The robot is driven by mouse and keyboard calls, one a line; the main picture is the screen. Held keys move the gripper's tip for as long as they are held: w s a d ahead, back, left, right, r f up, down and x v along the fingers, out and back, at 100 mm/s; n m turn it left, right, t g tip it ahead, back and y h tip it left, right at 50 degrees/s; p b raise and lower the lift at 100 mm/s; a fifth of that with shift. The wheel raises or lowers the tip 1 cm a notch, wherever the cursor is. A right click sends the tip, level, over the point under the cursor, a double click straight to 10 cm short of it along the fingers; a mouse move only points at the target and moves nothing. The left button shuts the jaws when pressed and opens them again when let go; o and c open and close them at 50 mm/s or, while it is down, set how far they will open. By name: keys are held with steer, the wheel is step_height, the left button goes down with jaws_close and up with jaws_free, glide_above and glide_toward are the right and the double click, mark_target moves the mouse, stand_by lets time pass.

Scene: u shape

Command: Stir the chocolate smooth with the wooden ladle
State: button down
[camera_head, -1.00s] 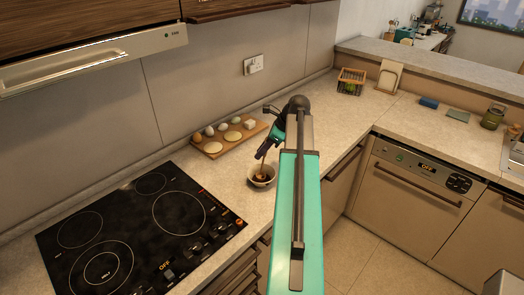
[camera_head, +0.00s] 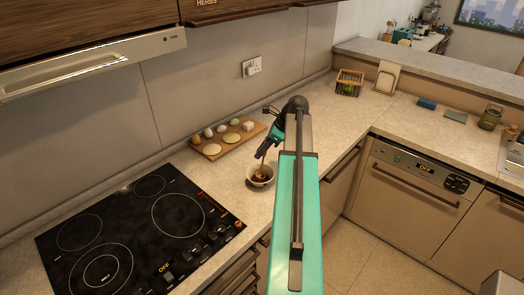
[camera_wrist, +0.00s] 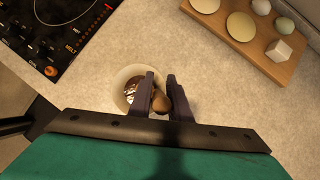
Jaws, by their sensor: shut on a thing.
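A small pale bowl (camera_head: 250,181) stands on the counter beside the cooktop, with dark brown chocolate (camera_wrist: 131,92) inside. My gripper (camera_head: 260,155) is above the bowl, pointing down, shut on the wooden ladle (camera_head: 262,169). The ladle's lower end reaches into the bowl; its tip is hidden. In the wrist view, the ladle's brown rounded end (camera_wrist: 160,101) shows between the two dark fingers, which cover the bowl's right part. How smooth the chocolate is cannot be told.
A black cooktop (camera_head: 140,235) lies left of the bowl. A wooden board (camera_head: 217,150) with eggs, pale discs and a white cube lies behind it. A wire basket (camera_head: 350,82) stands farther back. The counter right of the cooktop is mostly clear.

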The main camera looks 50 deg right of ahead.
steer(key=shift+w+a+p, duration=0.2)
steer(key=shift+w+a, duration=0.05)
steer(key=shift+a, duration=0.3)
steer(key=shift+w+a+p, duration=0.15)
steer(key=shift+w+a, duration=0.05)
steer(key=shift+a, duration=0.3)
steer(key=shift+s+a+p, duration=0.2)
steer(key=shift+s+a, duration=0.05)
steer(key=shift+s, duration=0.35)
steer(key=shift+s+a+p, duration=0.15)
steer(key=shift+s+a, duration=0.05)
steer(key=shift+s, duration=0.35)
steer(key=shift+d, duration=0.1)
steer(key=shift+s+d+p, duration=0.2)
steer(key=shift+s+d, duration=0.05)
steer(key=shift+d, duration=0.25)
steer(key=shift+s+d+p, duration=0.15)
steer(key=shift+s+d, duration=0.05)
steer(key=shift+d, duration=0.3)
steer(key=shift+w, duration=0.15)
